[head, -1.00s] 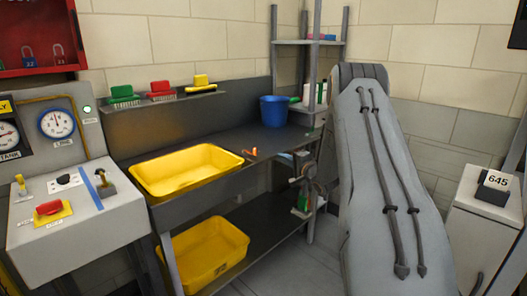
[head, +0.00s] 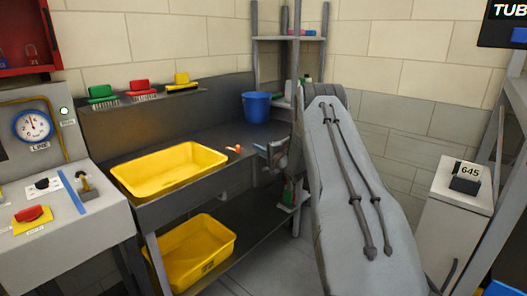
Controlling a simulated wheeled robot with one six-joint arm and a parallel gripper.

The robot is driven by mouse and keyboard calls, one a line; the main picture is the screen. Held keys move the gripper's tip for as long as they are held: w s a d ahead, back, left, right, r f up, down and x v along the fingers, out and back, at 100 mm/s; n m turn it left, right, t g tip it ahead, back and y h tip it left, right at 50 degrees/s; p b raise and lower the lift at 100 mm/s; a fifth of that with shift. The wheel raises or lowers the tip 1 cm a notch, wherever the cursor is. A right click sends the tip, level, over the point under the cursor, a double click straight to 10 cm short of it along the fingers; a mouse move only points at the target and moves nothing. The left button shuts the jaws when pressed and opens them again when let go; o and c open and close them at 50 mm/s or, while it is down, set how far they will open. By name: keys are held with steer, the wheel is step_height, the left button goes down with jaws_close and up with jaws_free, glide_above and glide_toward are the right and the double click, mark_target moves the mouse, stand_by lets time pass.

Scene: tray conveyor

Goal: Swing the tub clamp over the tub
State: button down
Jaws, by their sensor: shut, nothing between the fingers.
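A yellow tub (head: 170,172) sits on the dark workbench, open and apparently empty. A second yellow tub (head: 197,250) is on the shelf below it. I cannot make out a tub clamp in this view. My gripper (head: 264,150) shows small at the bench's right end, partly hidden by my arm, and holds nothing. It is shut, to the right of the upper tub and apart from it.
A blue bucket (head: 256,106) and a small orange item (head: 234,149) are on the bench. Several brushes line the wall ledge. A control console (head: 85,225) stands left, a white cabinet (head: 450,220) right. A sign reading "TUB" (head: 507,11) is cut off.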

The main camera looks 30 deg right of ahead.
steer(key=w+a+p, duration=0.1)
steer(key=w+a, duration=0.1)
steer(key=a, duration=0.1)
steer(key=shift+w+a+p, duration=0.1)
steer(key=shift+w+p, duration=0.25)
steer(key=shift+w, duration=0.05)
steer(key=shift+w+a+f, duration=0.1)
steer(key=shift+a, duration=0.45)
steer(key=shift+h, duration=0.3)
